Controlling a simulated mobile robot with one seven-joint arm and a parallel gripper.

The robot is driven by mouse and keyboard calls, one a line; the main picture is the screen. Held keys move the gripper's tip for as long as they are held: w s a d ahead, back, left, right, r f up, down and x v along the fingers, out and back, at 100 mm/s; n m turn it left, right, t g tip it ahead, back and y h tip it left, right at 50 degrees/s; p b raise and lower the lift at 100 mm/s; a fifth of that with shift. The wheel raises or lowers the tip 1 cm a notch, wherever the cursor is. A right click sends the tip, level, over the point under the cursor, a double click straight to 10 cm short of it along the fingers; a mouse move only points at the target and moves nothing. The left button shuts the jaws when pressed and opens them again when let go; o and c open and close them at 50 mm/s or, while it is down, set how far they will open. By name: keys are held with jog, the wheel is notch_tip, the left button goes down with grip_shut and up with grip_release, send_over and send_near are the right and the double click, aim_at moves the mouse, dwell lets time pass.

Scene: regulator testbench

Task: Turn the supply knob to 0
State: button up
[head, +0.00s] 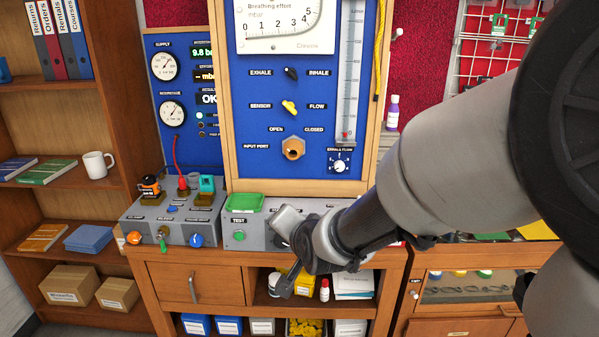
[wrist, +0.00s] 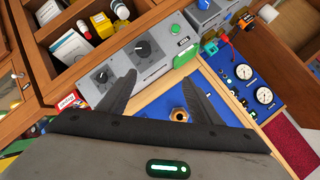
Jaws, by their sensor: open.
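A grey control box (head: 257,235) stands on the bench in the head view, with a green TEST button (head: 239,236); my arm covers its right part. In the wrist view the same box (wrist: 160,68) shows a larger black knob (wrist: 142,48) with a pale pointer mark, a smaller black knob (wrist: 102,76) and the green button (wrist: 180,58). I cannot read which knob is labelled supply, nor its setting. My gripper (wrist: 160,82) is open and empty, its two dark fingers apart in front of the box, with the larger knob beyond the gap.
A second grey box (head: 165,219) at left carries an orange knob (head: 134,237), a green-tipped toggle and a blue knob (head: 196,240). The blue upright panel (head: 250,110) with a brass input port (head: 292,149) stands behind. Shelves below hold bottles and boxes.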

jog(key=w+a+f+m+t+y+b, duration=0.1)
jog(key=a+f+m+y+b, duration=0.15)
jog(key=a+f+m, duration=0.4)
jog(key=m+t+h+b, duration=0.6)
jog(key=m+b, duration=0.2)
jog(key=m, duration=1.4)
send_near(282, 244)
jog(key=w, duration=0.9)
jog(key=shift+w+a+b, duration=0.1)
jog(key=shift+w+b, duration=0.1)
jog(key=shift+b, duration=0.2)
jog(key=c, duration=1.1)
